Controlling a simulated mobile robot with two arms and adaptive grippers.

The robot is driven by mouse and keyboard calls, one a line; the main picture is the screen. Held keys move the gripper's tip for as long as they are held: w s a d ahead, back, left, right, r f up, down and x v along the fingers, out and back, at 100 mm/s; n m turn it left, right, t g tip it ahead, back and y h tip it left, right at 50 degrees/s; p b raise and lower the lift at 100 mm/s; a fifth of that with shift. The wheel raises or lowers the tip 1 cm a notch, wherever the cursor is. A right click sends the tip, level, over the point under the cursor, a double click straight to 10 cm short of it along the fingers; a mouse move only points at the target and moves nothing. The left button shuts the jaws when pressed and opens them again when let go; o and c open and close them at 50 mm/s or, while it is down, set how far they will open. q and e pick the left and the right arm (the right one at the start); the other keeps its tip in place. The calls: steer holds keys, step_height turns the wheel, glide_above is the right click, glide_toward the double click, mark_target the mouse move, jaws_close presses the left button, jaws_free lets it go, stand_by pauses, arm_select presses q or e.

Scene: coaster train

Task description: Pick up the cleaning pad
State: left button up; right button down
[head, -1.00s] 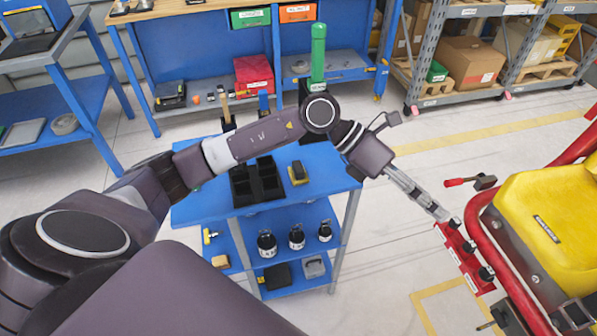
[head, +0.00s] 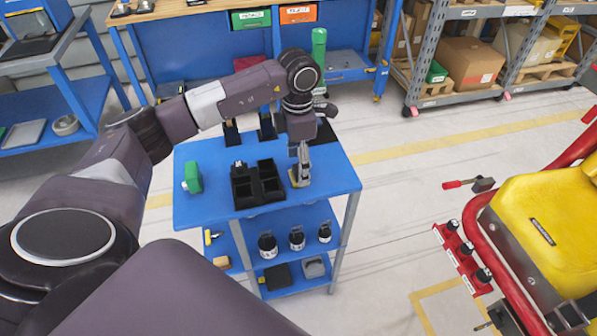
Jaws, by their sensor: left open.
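A small dark and yellowish block, which looks like the cleaning pad (head: 294,180), lies on the blue cart top (head: 325,195), right of a black divided bin (head: 243,194). My left gripper (head: 300,178) points down at it from above, with open jaws right at the block. The fingers cover much of the block, and I cannot tell whether they touch it. My right gripper is not in view.
A green item (head: 193,177) stands on the cart's left side. Bottles (head: 297,238) stand on the shelf below. A yellow seat (head: 550,215) with a red frame is at the right. The floor between it and the cart is clear.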

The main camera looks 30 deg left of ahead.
arm_select(q)
steer(key=shift+d+f, duration=0.1)
steer(key=shift+f, duration=1.35)
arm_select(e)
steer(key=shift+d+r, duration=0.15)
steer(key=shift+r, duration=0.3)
arm_select(q)
steer(key=shift+c, duration=0.7)
steer(key=c, duration=1.1)
steer(key=shift+r, duration=0.15)
